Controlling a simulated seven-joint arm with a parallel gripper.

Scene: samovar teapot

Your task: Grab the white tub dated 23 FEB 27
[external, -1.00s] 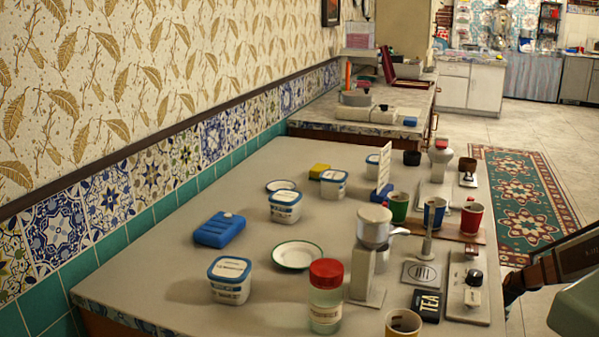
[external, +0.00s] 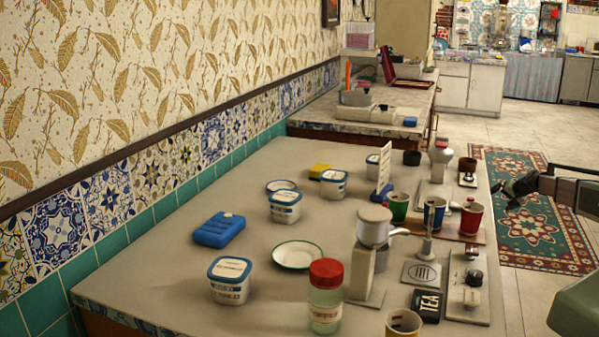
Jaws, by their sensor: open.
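Several white tubs with blue rims and printed labels stand on the grey counter (external: 190,282). One tub (external: 230,281) is at the front left, a second tub (external: 285,206) is in the middle, a third tub (external: 333,184) is farther back, and another tub (external: 372,163) is partly behind a white upright card. The dates on their labels are too small to read, so I cannot tell which one says 23 FEB 27. My gripper (external: 507,193) is at the right, beyond the counter's right edge, open and empty, well apart from all the tubs.
A red-lidded jar (external: 326,296), a white plate (external: 297,255) and a blue box (external: 219,230) stand near the tubs.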

